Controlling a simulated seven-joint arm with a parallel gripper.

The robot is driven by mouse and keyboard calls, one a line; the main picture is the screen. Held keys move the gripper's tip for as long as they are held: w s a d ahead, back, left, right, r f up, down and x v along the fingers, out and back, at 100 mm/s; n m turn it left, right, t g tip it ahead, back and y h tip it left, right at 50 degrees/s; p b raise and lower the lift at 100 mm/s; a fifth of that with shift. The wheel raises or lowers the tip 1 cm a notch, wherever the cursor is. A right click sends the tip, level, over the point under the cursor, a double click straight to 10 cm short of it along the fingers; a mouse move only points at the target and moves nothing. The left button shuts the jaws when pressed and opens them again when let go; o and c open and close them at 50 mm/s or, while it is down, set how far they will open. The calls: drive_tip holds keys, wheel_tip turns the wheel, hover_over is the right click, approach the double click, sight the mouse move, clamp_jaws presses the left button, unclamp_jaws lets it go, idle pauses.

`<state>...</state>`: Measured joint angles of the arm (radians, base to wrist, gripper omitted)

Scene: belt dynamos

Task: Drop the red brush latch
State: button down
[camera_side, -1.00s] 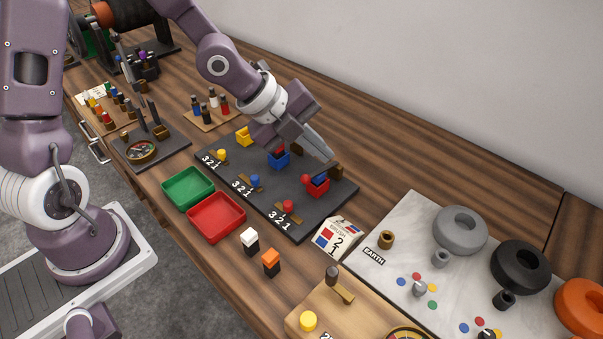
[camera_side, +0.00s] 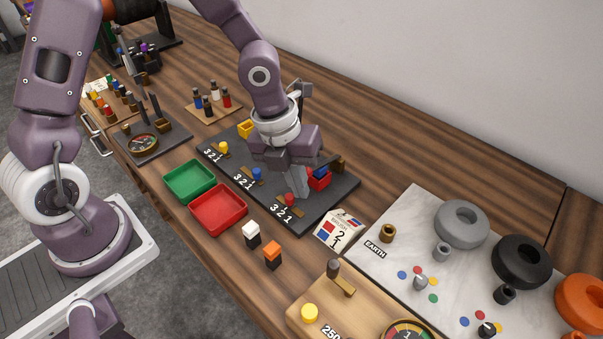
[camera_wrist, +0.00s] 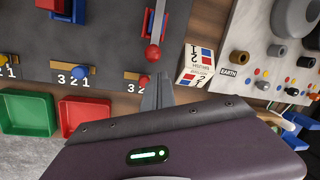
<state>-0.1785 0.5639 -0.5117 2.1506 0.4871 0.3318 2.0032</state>
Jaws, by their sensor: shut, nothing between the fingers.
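The red brush holder (camera_side: 320,181) stands at the right end of a dark board, with a dark bar leaning on its top. In the wrist view the red holder (camera_wrist: 152,24) shows a red ball (camera_wrist: 152,52) at its near end. A red slider knob (camera_side: 289,199) sits in front of it, by the "3 2 1" marks. My gripper (camera_side: 300,195) is shut and empty, pointing down between the red holder and that knob. In the wrist view its fingertips (camera_wrist: 160,77) lie just below the red ball; I cannot tell whether they touch it. The side view hides the ball behind my gripper.
Blue (camera_side: 257,174) and yellow (camera_side: 223,147) slider knobs stand on the same board. Green (camera_side: 190,180) and red (camera_side: 218,210) trays lie in front. A printed card (camera_side: 340,229) stands right of the board, before a pale slab (camera_side: 400,215).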

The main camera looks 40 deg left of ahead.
drive_tip(key=shift+w+a+r, duration=0.35)
drive_tip(key=shift+w+a, duration=0.1)
drive_tip(key=shift+w, duration=0.3)
drive_tip(key=shift+w+r+g, duration=0.35)
drive_tip(key=shift+r+g, duration=0.15)
drive_tip(key=shift+r, duration=0.35)
drive_tip(key=shift+w+r, duration=0.15)
drive_tip(key=shift+r, duration=0.35)
